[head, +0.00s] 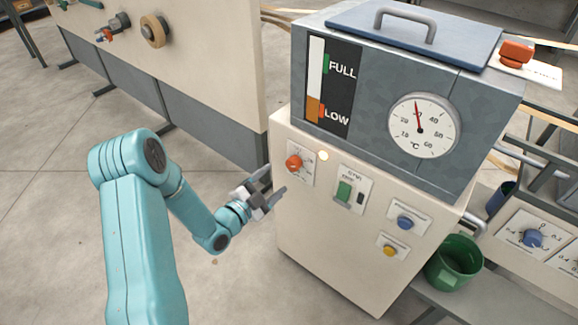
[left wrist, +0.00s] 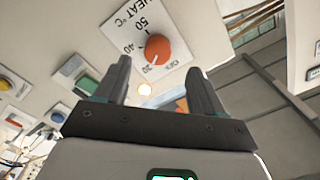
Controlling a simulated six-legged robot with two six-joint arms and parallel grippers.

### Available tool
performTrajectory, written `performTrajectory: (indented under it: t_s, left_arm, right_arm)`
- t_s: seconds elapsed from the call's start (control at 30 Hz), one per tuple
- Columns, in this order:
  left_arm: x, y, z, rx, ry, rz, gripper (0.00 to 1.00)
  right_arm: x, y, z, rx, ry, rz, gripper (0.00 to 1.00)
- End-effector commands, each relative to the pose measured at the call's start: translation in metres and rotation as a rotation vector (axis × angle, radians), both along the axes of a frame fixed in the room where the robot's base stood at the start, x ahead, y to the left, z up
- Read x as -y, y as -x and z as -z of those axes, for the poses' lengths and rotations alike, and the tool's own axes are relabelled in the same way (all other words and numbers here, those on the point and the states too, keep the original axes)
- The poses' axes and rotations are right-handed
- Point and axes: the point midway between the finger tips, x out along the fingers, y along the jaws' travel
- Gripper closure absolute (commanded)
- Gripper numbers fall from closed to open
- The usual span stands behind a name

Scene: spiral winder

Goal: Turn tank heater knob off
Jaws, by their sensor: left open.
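The tank heater knob (head: 293,162) is a round orange-red knob on a white plate at the upper left of the cream front panel. In the left wrist view the knob appears beyond the gap between the fingers (left wrist: 160,72). My right gripper is in neither view.
A lit lamp (head: 323,156) sits right of the knob. A green switch (head: 344,191), a blue button (head: 405,223) and a yellow button (head: 390,250) are further right. The tank gauge (head: 423,126) is above. A green bucket (head: 454,262) stands at right.

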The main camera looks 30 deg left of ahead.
Motion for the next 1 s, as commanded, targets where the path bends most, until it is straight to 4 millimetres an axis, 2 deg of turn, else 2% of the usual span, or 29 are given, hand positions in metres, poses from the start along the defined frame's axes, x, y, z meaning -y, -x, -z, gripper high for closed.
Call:
performTrajectory:
  t_s: [0.1, 0.33, 0.5, 0.77, 0.93, 1.0]
  left_arm:
    - [0.006, -0.027, 0.000, 0.001, -0.001, 0.004, 0.31]
    - [0.008, -0.065, 0.001, -0.001, 0.001, 0.004, 0.31]
    - [0.008, -0.077, 0.001, -0.002, 0.001, 0.004, 0.31]
    - [0.006, -0.080, 0.001, -0.002, 0.002, 0.003, 0.31]
    - [0.006, -0.080, 0.001, -0.002, 0.002, 0.002, 0.87]
    - [0.006, -0.080, 0.001, -0.002, 0.002, 0.002, 0.88]
  right_arm:
    - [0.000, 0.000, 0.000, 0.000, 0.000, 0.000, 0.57]
    - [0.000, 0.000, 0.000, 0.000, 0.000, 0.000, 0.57]
    - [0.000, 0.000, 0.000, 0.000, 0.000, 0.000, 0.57]
    - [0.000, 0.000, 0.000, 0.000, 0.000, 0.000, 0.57]
    - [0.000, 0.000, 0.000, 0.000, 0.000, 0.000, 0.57]
    - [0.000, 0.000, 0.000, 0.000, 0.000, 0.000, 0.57]
